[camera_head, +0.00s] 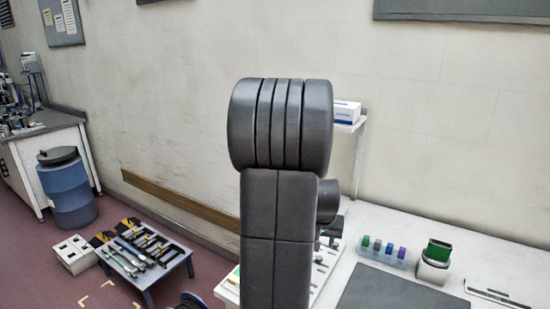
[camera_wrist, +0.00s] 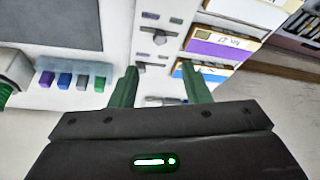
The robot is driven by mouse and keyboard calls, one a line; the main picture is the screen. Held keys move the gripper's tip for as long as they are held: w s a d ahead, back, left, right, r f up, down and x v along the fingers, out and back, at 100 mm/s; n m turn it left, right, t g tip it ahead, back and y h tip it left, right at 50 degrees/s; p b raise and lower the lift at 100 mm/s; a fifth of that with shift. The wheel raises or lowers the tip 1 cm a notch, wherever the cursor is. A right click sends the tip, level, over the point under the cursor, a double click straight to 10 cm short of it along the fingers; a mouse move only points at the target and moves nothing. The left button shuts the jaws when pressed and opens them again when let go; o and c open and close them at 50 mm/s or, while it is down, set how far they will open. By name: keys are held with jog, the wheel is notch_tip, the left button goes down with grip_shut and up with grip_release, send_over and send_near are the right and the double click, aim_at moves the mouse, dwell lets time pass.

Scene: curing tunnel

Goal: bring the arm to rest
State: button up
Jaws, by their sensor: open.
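My gripper (camera_wrist: 158,88) shows in the wrist view with its two green fingers apart and nothing between them. Beyond the fingertips lies a white slotted panel (camera_wrist: 145,45) on the white bench. In the head view my dark arm rises upright in the middle of the picture and hides part of the bench and wall. My gripper's fingers cannot be made out in the head view.
The white bench (camera_head: 402,288) holds a clear rack of coloured blocks (camera_head: 382,252), a green-topped container (camera_head: 435,262) and a dark mat (camera_head: 385,293). A low tool table (camera_head: 150,283) and a blue barrel (camera_head: 70,190) stand at left. A box (camera_head: 346,111) sits on a wall shelf.

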jog(key=p+x, duration=0.1)
jog(key=x, duration=1)
jog(key=shift+w, duration=0.1)
